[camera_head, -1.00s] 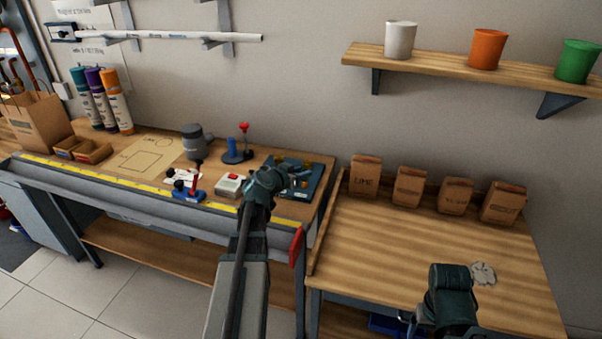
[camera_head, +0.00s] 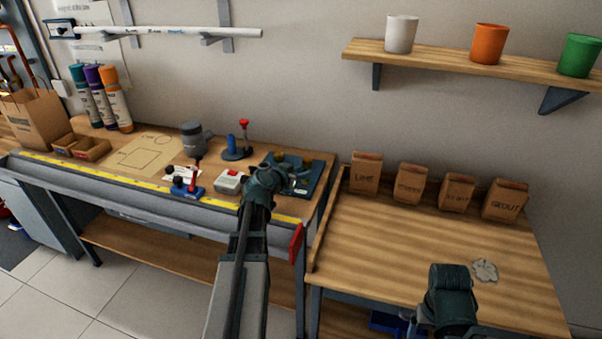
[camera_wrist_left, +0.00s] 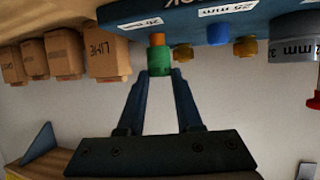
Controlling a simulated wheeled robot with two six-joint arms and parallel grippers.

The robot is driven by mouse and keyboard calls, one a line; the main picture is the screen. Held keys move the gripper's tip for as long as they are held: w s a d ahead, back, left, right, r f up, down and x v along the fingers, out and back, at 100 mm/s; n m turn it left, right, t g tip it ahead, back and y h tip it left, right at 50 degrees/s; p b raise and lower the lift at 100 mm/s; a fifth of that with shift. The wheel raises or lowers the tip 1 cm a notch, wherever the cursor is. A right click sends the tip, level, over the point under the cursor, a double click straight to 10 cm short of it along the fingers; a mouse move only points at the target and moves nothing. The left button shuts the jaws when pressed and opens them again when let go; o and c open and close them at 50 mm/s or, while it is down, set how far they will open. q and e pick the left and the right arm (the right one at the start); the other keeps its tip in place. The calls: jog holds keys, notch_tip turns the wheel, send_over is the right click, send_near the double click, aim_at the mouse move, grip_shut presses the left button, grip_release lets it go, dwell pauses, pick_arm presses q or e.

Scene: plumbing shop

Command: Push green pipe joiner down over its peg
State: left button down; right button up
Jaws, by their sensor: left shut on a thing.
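The green pipe joiner (camera_wrist_left: 159,61) is between the fingertips of my left gripper (camera_wrist_left: 161,72) in the left wrist view, where things appear upside down. My left gripper is shut on it. An orange-brown peg (camera_wrist_left: 157,40) shows between the joiner and the blue peg board (camera_wrist_left: 180,23), so the joiner is not flush with the board. How far it is around the peg is hidden. In the head view my left gripper (camera_head: 290,178) is over the board (camera_head: 318,172), and the joiner cannot be made out. My right gripper (camera_head: 412,320) is low at the right; its fingers are unclear.
Blue (camera_wrist_left: 183,52) and yellow (camera_wrist_left: 245,46) fittings are beside the joiner, with a grey cylinder (camera_wrist_left: 293,48) farther right. A red-and-white box (camera_head: 230,182) is left of my left gripper. Paper bags (camera_head: 410,184) line the back of the right table, whose middle is clear.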

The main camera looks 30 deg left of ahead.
pick_arm(q)
jog(key=shift+f+b, duration=0.4)
jog(key=shift+f, duration=0.1)
pick_arm(e)
jog(key=shift+f, duration=0.5)
pick_arm(q)
jog(key=c, duration=0.5)
grip_release()
jog(key=shift+r, duration=0.1)
